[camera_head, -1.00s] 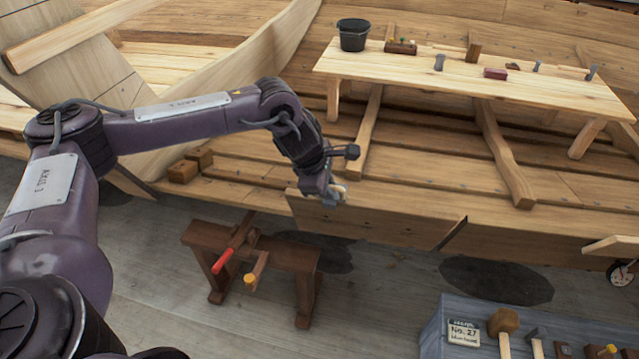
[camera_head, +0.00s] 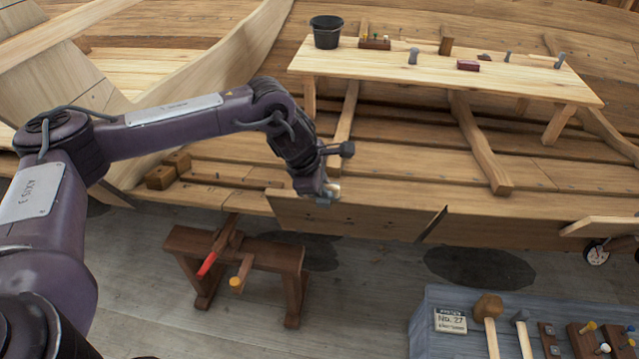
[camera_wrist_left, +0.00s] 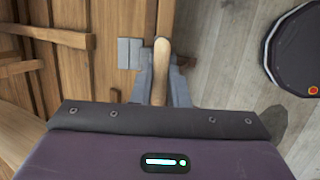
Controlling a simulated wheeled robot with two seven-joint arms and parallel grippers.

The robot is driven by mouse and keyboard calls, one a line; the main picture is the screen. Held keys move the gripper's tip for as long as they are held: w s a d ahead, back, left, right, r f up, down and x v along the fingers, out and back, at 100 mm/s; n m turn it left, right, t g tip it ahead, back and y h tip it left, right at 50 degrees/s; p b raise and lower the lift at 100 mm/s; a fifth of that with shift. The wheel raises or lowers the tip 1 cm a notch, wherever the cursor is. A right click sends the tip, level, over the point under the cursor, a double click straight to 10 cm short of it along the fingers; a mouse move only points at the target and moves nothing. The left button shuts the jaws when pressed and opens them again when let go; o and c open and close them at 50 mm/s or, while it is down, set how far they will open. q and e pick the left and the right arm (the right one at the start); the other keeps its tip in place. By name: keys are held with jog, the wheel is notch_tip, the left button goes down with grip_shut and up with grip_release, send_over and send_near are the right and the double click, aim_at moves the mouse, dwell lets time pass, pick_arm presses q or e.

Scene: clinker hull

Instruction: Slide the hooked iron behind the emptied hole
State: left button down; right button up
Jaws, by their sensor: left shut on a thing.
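My left gripper (camera_head: 328,194) is at the upper edge of the hull's lower plank (camera_head: 360,218), near its left end. In the left wrist view its grey fingers (camera_wrist_left: 161,88) are shut around a light wooden handle (camera_wrist_left: 160,70). A flat grey metal piece (camera_wrist_left: 130,53) shows just left of the handle, by the brown planking. It looks like the iron's metal part, but I cannot tell how it joins the handle. I cannot make out the emptied hole in either view. My right gripper is not in view.
A pale bench (camera_head: 420,72) inside the hull carries a black bucket (camera_head: 326,33) and small tools. A blue-grey tool bench (camera_head: 450,296) with a mallet (camera_head: 488,306) is at lower right. Floor between them is clear.

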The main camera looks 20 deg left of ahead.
pick_arm(q)
jog(key=shift+w+d, duration=0.25)
jog(key=shift+d, duration=0.6)
jog(key=shift+w+d, duration=0.2)
jog(key=shift+d, duration=0.65)
jog(key=shift+w+d, duration=0.25)
jog(key=shift+d, duration=0.6)
jog(key=shift+d, duration=0.1)
jog(key=shift+w+d+b, duration=0.2)
jog(key=shift+w+d, duration=0.05)
jog(key=shift+d, duration=0.6)
jog(key=shift+w+d+b, duration=0.2)
jog(key=shift+w+d, duration=0.1)
jog(key=shift+d, duration=0.6)
jog(key=shift+w+d+b, duration=0.2)
jog(key=shift+w+d, duration=0.05)
jog(key=shift+d, duration=0.6)
jog(key=shift+w+d+r+b, duration=0.15)
jog(key=shift+w+d, duration=0.1)
jog(key=shift+d, duration=0.65)
jog(key=shift+w+d+f+b, duration=0.1)
jog(key=shift+w+d+b, duration=0.15)
jog(key=shift+d, duration=0.6)
jog(key=shift+w+d+r+b, duration=0.1)
jog(key=shift+w+d, duration=0.15)
jog(key=shift+d, duration=0.65)
jog(key=shift+d, duration=0.1)
jog(key=shift+w+d, duration=0.2)
jog(key=shift+d, duration=0.25)
